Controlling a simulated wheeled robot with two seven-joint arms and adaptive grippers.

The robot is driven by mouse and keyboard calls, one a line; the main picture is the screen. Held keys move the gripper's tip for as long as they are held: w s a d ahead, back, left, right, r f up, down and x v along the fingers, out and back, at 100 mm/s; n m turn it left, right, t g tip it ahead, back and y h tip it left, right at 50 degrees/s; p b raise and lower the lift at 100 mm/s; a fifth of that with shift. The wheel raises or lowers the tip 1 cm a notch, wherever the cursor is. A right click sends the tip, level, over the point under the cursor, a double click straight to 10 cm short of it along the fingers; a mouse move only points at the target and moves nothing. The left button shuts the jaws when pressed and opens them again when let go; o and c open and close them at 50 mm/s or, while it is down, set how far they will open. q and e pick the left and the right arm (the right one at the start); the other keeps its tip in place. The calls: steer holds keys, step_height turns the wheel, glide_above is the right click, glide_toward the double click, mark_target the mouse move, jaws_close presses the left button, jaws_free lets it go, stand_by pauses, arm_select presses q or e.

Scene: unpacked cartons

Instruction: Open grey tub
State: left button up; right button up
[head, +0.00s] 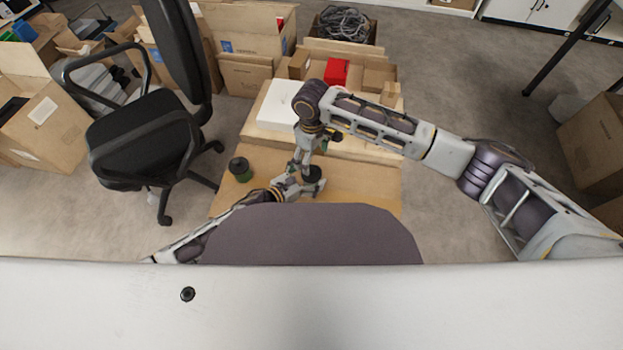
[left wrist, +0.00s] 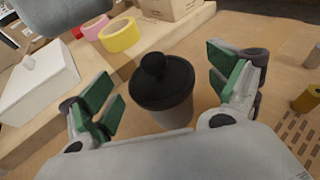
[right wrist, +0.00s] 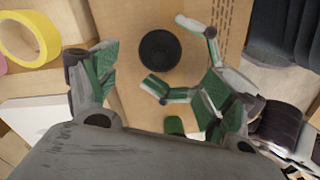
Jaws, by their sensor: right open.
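The grey tub (left wrist: 172,115) stands upright on the table, with a black knobbed lid (left wrist: 162,80) on it. The lid also shows in the head view (head: 312,173) and from above in the right wrist view (right wrist: 160,50). My left gripper (left wrist: 165,88) is open, its green-padded fingers on either side of the tub, with visible gaps. It also shows in the head view (head: 298,182). My right gripper (right wrist: 160,88) is open and empty above the table, pointing down near the lid; in the head view its hand (head: 302,161) partly overlaps the left gripper.
A dark green-topped jar (head: 239,168) stands at the table's left. A white box (head: 277,105) and a red box (head: 336,72) are behind. Yellow tape (left wrist: 119,34) and pink tape (left wrist: 95,27) lie on a raised board. An office chair (head: 140,140) stands left of the table.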

mark_target(312, 169)
arm_select(q)
steer(key=c, duration=1.5)
steer(key=shift+c, duration=0.2)
arm_select(e)
steer(key=c, duration=0.4)
steer(key=shift+s+f, duration=0.2)
steer(key=shift+f, duration=0.05)
steer(key=shift+c, duration=1.3)
steer(key=shift+s+a, duration=0.15)
steer(key=shift+a, duration=0.1)
steer(key=shift+c, duration=1.1)
steer(key=shift+a+r, duration=0.25)
steer(key=shift+a, duration=0.05)
steer(key=shift+c, duration=1.1)
steer(key=r, duration=0.2)
steer(key=a+r+y, duration=0.1)
steer(key=shift+w+a+n, duration=0.1)
steer(key=shift+w+n, duration=0.2)
steer(key=shift+w, duration=0.05)
steer(key=shift+c, duration=0.9)
steer(key=shift+d+r+n+h, duration=0.15)
steer(key=shift+d+r+n, duration=0.3)
steer(key=shift+n, duration=1.7)
steer(key=shift+d+r+n+h, duration=0.25)
steer(key=shift+r+n, duration=0.2)
steer(key=shift+n, duration=1.65)
steer(key=shift+d+r+n+h, duration=0.1)
steer(key=shift+d+r+n, duration=0.35)
steer(key=shift+n, duration=1.7)
steer(key=shift+f, duration=0.15)
